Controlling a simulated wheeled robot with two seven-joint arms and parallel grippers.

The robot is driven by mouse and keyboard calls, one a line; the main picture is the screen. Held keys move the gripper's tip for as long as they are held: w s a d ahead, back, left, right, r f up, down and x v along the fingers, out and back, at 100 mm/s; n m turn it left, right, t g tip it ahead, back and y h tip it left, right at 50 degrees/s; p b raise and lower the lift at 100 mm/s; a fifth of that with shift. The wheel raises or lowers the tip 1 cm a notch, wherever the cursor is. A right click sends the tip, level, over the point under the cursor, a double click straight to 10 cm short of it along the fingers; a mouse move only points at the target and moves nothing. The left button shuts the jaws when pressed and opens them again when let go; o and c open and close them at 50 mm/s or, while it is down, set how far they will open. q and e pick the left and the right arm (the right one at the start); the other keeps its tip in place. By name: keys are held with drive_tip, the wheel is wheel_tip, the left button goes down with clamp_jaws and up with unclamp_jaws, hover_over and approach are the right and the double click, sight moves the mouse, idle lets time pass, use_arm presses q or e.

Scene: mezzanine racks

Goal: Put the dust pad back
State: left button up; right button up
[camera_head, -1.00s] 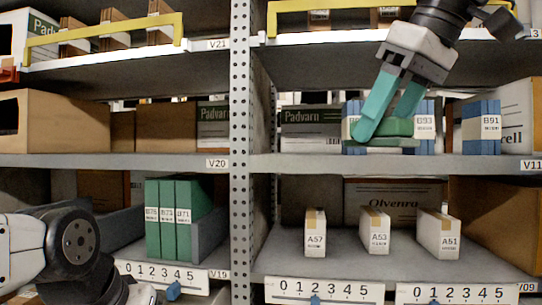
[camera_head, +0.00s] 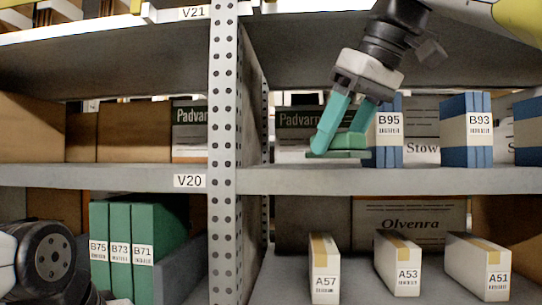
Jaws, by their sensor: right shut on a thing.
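My right gripper (camera_head: 332,143) reaches down from the top right, its teal fingers shut on a flat green piece, likely the dust pad (camera_head: 350,155). The pad lies level just above the front edge of the middle right shelf (camera_head: 300,180), left of the blue binders B95 (camera_head: 389,150). The fingers hide part of the pad, and I cannot tell whether it touches the shelf. My left arm shows at the lower left, with its gripper out of view.
A Padvarn box (camera_head: 292,122) stands behind the gripper. More blue binders B93 (camera_head: 479,150) stand to the right. A perforated upright (camera_head: 222,150) divides the bays. Green binders (camera_head: 120,245) stand lower left; white cartons, including A57 (camera_head: 325,265), stand below.

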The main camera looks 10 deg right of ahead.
drive_tip(key=w+a, duration=0.1)
drive_tip(key=w, duration=0.1)
drive_tip(key=w+a, duration=0.2)
drive_tip(key=w, duration=0.1)
drive_tip(key=w+a, duration=0.1)
drive_tip(key=w, duration=0.2)
drive_tip(key=shift+w+a, duration=0.25)
drive_tip(key=shift+a, duration=0.1)
drive_tip(key=w, duration=0.1)
drive_tip(key=w+a, duration=0.1)
drive_tip(key=w+a+f, duration=0.1)
drive_tip(key=shift+w, duration=0.25)
drive_tip(key=shift+f, duration=0.25)
drive_tip(key=shift+f, duration=0.15)
drive_tip(key=o, duration=1.5)
drive_tip(key=shift+c, duration=0.2)
drive_tip(key=shift+s+d+r, duration=0.15)
drive_tip(key=shift+s+r, duration=0.05)
drive_tip(key=shift+r, duration=0.3)
drive_tip(key=shift+v, duration=3.35)
